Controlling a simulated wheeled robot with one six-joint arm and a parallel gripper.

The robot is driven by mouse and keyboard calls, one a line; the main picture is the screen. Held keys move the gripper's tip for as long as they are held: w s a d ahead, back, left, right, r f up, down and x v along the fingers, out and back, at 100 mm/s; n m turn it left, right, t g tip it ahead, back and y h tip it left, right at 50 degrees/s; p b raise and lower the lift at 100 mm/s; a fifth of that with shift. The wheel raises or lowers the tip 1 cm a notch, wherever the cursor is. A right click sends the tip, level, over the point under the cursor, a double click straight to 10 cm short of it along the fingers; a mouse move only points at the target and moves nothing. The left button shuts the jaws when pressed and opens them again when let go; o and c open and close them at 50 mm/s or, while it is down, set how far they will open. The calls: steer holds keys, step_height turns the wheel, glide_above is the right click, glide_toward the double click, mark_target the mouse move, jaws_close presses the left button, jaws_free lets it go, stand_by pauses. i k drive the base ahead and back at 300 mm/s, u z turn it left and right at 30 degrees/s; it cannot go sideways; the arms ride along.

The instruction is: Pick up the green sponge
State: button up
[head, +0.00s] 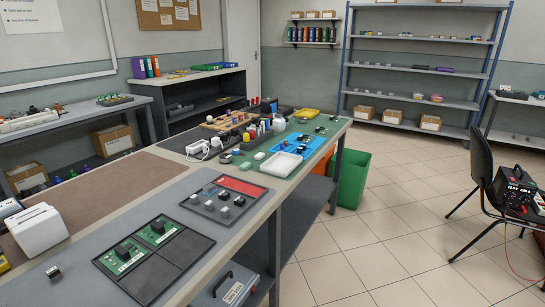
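I cannot pick out a green sponge for certain. Small pale green blocks lie on the green mat of the long workbench, one at the front (245,166) and one just behind it (259,156). A darker green, low item (225,158) lies to their left. All are too small to tell whether any is a sponge. My gripper is not in view.
A white tray (281,164) and a blue mat (303,145) lie right of the blocks; bottles and a white power strip (198,148) crowd behind and left. Green circuit boards (122,256) lie nearer. A green bin (352,180) and black chair (482,165) stand on open floor.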

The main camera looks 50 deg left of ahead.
mark_target(246, 165)
steer(key=i, duration=2.2)
steer(key=u, duration=3.2)
steer(key=i, duration=1.65)
